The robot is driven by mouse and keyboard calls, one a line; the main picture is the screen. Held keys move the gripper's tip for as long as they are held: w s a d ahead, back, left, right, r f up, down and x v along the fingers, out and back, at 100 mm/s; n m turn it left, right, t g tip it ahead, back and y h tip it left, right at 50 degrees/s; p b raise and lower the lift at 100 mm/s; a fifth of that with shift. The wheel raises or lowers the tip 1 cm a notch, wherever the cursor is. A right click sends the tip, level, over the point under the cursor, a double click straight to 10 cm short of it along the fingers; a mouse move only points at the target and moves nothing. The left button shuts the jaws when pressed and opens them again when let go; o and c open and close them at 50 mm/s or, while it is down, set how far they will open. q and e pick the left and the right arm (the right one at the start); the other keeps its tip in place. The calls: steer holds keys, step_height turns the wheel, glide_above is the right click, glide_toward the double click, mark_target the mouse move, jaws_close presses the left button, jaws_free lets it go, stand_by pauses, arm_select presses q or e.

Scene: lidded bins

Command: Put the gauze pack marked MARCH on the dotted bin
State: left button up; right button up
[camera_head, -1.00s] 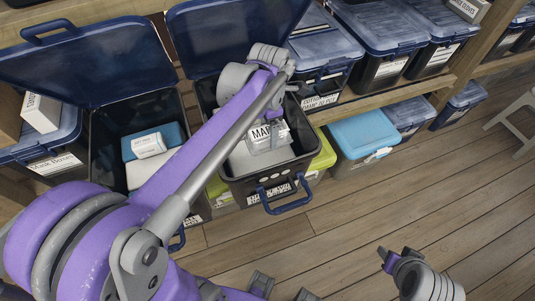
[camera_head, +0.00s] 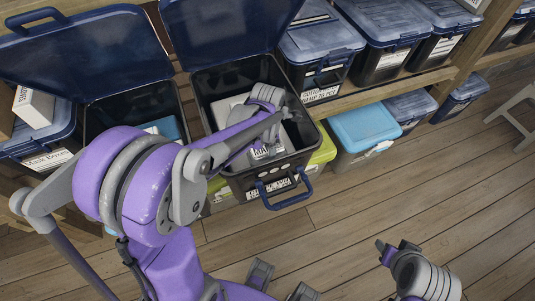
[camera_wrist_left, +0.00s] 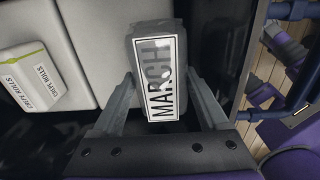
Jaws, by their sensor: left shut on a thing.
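My left gripper (camera_head: 268,140) is shut on the gauze pack, whose MARCH label (camera_head: 267,152) shows partly in the head view. In the left wrist view the pack (camera_wrist_left: 155,70) stands between the two fingers, its label facing the camera. The gripper is over the open dark bin (camera_head: 305,140) with pale dots on its front, near the front wall. I cannot tell whether the pack touches anything below. A pale block (camera_head: 230,108) lies farther back in this bin. My right gripper (camera_head: 396,249) is low at the right, away from the bins; its finger gap is unclear.
A CREPE ROLLS pack (camera_wrist_left: 30,80) lies on a pale block in the left wrist view. The dotted bin's blue lid (camera_head: 220,35) stands open behind it. Another open bin (camera_head: 120,110) is at left. The floor (camera_head: 400,190) is clear.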

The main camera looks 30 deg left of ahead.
arm_select(q)
steer(key=shift+f, duration=1.8)
steer(key=shift+f+b, duration=0.25)
steer(key=shift+b, duration=0.1)
steer(key=o, duration=1.2)
steer(key=shift+r, duration=0.1)
steer(key=shift+c, duration=0.2)
steer(key=shift+r, duration=0.1)
